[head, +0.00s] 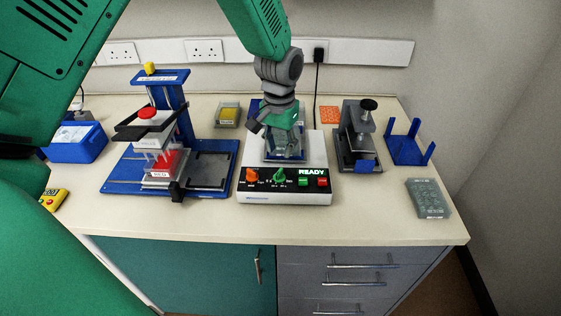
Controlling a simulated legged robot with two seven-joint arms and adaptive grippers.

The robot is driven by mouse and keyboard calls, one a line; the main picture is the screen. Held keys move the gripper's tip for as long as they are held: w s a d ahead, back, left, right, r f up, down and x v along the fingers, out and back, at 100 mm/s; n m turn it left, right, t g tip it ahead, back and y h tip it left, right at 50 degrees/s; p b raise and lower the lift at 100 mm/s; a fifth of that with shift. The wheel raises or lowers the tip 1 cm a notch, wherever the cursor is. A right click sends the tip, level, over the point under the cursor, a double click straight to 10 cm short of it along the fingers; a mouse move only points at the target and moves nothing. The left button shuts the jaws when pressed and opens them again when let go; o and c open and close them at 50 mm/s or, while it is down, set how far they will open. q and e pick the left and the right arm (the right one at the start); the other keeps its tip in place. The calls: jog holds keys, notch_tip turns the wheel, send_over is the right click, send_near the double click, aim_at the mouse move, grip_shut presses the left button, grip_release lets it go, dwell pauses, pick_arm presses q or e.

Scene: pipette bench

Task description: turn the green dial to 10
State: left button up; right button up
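The green dial (279,175) is on the black front panel of a white device in the middle of the bench. An orange dial (252,175) is to its left on the same panel, and the panel display reads READY. The dial's scale is too small to read.
A blue pipetting stand (120,180) is left of the device. A grey clamp-like fixture (357,150), a blue rack (408,148) and a grey-green box (428,198) are to the right. A yellow timer (54,199) lies far left. The bench front is clear.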

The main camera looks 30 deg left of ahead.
pick_arm(q)
notch_tip(320, 180, up, 4)
jog(key=shift+r, duration=0.1)
dwell(0.4)
